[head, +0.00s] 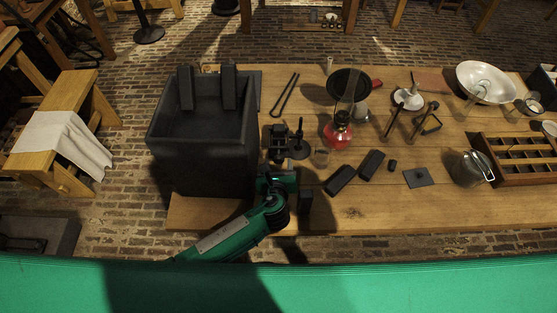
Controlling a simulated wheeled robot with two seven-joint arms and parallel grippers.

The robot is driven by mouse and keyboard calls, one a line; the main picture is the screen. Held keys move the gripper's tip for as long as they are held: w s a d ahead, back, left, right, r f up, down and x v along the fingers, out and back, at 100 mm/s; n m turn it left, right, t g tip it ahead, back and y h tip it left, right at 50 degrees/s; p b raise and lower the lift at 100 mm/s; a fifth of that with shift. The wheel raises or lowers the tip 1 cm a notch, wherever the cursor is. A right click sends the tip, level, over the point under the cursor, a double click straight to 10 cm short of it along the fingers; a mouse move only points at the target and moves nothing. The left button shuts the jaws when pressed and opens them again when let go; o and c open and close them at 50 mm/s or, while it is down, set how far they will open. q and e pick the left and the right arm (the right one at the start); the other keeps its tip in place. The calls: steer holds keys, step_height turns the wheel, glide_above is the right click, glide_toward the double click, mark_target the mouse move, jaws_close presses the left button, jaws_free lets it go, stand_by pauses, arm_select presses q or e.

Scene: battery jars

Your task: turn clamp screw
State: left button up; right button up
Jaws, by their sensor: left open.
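A small dark clamp-like device (277,141) stands on the wooden table just right of the big black box. The clamp screw itself is too small and dark for me to make out. A dark stand with an upright rod (299,146) is close to its right. My left gripper (279,173) is open, just in front of the clamp-like device, on the near side of the table. A gap seems to remain between them, but contact is hard to judge. My right gripper is not in view.
The tall black box (203,150) stands close on the left. A small glass (321,158), a red lamp (338,131) and black blocks (341,179) lie to the right. Tongs (285,95) lie behind. The table's front right (420,212) is bare.

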arm_select(q)
steer(key=shift+x, duration=1.05)
steer(key=c, duration=1)
steer(key=shift+n+h, duration=0.3)
steer(key=shift+n, duration=0.2)
steer(key=o, duration=1)
